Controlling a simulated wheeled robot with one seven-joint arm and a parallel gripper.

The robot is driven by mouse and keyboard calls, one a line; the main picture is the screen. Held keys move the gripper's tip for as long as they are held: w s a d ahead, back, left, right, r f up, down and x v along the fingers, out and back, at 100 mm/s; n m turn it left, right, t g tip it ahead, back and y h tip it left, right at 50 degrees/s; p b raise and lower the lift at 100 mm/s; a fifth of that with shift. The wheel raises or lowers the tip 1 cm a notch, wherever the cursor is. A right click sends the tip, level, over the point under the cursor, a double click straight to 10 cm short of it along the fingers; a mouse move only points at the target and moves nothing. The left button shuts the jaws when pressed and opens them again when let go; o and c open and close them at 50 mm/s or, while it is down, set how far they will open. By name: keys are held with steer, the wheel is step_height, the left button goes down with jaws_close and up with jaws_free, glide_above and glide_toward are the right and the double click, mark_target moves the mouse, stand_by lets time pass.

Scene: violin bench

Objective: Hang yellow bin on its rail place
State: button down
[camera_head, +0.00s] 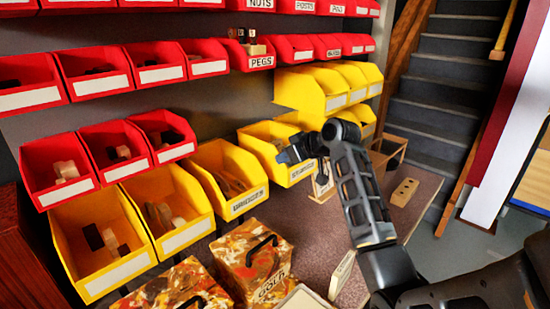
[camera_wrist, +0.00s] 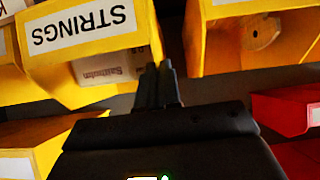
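The yellow bin marked STRINGS (camera_wrist: 80,28) appears upside down at the upper left of the wrist view. In the head view I take it to be the yellow bin (camera_head: 262,146) beside my gripper (camera_head: 285,156), at the right of the lower yellow row. In the wrist view my gripper (camera_wrist: 160,82) has its fingertips close together at the bin's side edge, and they appear shut on that thin wall. The exact contact is hidden. A small pale box lies inside the bin. The back of the bin and its rail are hidden.
Another yellow bin (camera_wrist: 203,45) is close on the fingers' right in the wrist view. Red bins (camera_head: 60,172) and further yellow bins (camera_head: 310,95) fill the rack. Paint-splashed boxes (camera_head: 254,268) stand on the bench below. A wooden block (camera_head: 404,191) lies on the right.

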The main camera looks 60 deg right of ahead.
mark_target(277, 182)
steer(key=shift+w+d+r, duration=0.1)
steer(key=shift+w+d, duration=0.1)
steer(key=shift+w, duration=0.55)
steer(key=shift+w+d, duration=0.15)
steer(key=shift+w, duration=0.55)
stand_by(1.3)
steer(key=shift+f+b, duration=0.55)
steer(key=shift+f, duration=0.45)
stand_by(0.6)
steer(key=c, duration=1.3)
jaws_free()
steer(key=shift+o, duration=0.3)
steer(key=v, duration=0.7)
steer(key=shift+s+r, duration=0.2)
steer(key=shift+s, duration=0.15)
steer(key=shift+a+r, duration=0.1)
